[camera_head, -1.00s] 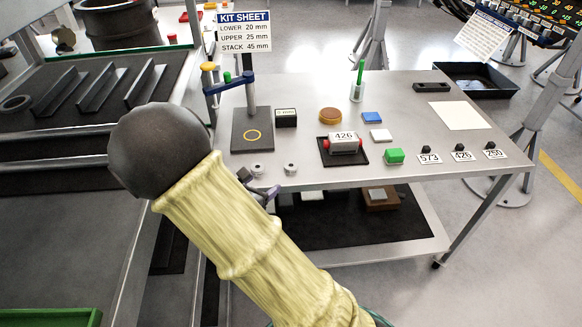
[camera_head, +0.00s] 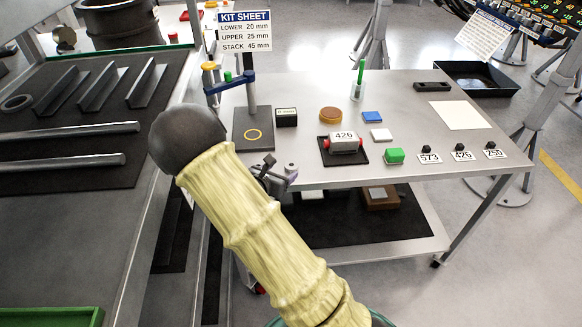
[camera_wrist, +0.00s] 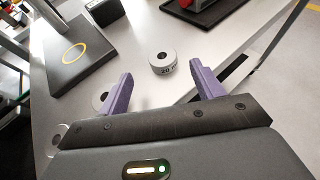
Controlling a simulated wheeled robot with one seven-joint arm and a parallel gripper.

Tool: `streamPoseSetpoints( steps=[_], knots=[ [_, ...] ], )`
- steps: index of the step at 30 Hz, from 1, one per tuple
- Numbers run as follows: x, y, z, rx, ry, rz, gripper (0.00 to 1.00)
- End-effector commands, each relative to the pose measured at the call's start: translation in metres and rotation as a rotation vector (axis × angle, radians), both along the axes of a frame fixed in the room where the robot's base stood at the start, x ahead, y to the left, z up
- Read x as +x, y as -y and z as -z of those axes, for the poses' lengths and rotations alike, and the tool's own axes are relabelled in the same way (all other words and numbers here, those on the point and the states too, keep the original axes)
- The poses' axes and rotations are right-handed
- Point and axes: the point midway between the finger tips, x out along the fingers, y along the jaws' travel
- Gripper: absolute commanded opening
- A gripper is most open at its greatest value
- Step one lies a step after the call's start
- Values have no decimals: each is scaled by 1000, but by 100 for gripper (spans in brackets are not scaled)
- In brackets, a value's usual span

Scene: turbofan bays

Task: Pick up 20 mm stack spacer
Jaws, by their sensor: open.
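A small grey ring-shaped spacer (camera_wrist: 163,64) with a dark center hole lies on the table; its side label seems to read 20. It sits ahead of and between the purple fingertips of my gripper (camera_wrist: 162,80), which is open and empty. In the head view that spacer (camera_head: 290,168) is at the table's front edge, just right of my gripper (camera_head: 273,174). A second ring (camera_wrist: 99,101) is partly hidden by the left finger in the wrist view. A third ring-like piece (camera_wrist: 58,138) shows at the lower left, partly hidden by the gripper body.
A dark stand base with a yellow ring (camera_head: 252,135) is behind my gripper. The kit sheet (camera_head: 244,31) lists lower 20 mm, upper 25 mm.

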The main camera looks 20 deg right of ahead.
Motion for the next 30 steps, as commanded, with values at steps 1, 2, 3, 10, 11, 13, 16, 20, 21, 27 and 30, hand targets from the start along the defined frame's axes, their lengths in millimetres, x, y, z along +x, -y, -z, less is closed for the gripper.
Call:
streamPoseSetpoints(
  steps=[1,2,3,10,11,13,16,20,21,27,30],
  knots=[
    [1,2,1,-1,-1,1,67],
    [2,4,2,-1,-1,1,67],
    [4,7,4,-2,-2,2,67],
    [21,30,21,-1,-1,1,67],
    [23,32,22,0,-1,2,67],
    [27,34,24,-1,-1,-2,67],
    [28,35,25,0,-1,-3,67],
    [28,35,25,-1,-1,-3,67],
    [28,35,25,0,0,-2,67],
    [28,35,25,0,0,-2,67],
    [28,35,25,0,0,-2,63]
  ],
)
